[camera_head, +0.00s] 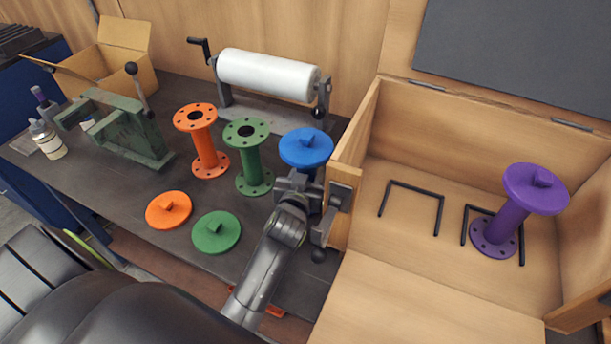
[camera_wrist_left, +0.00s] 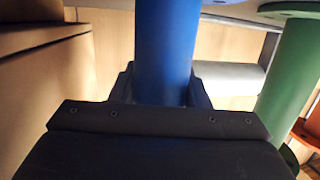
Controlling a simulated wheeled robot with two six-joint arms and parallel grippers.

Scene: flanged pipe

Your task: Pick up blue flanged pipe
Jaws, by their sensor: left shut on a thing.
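The blue flanged pipe (camera_head: 306,147) is upright near the table's right end, a blue lid with a small knob on its top flange. My left gripper (camera_head: 299,187) is shut around the pipe's shaft below the top flange. In the left wrist view the blue shaft (camera_wrist_left: 166,50) stands between the two fingers (camera_wrist_left: 163,90). The pipe's lower end is hidden behind my gripper and arm, so I cannot tell whether it touches the table. My right gripper is not in view.
A green pipe (camera_head: 250,160) and an orange pipe (camera_head: 204,143) stand to the left. Orange (camera_head: 168,209) and green (camera_head: 216,232) lids lie in front. The open wooden crate (camera_head: 405,240), right, holds a lidded purple pipe (camera_head: 507,222) and black brackets (camera_head: 412,190). A white roll (camera_head: 266,74) stands behind.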

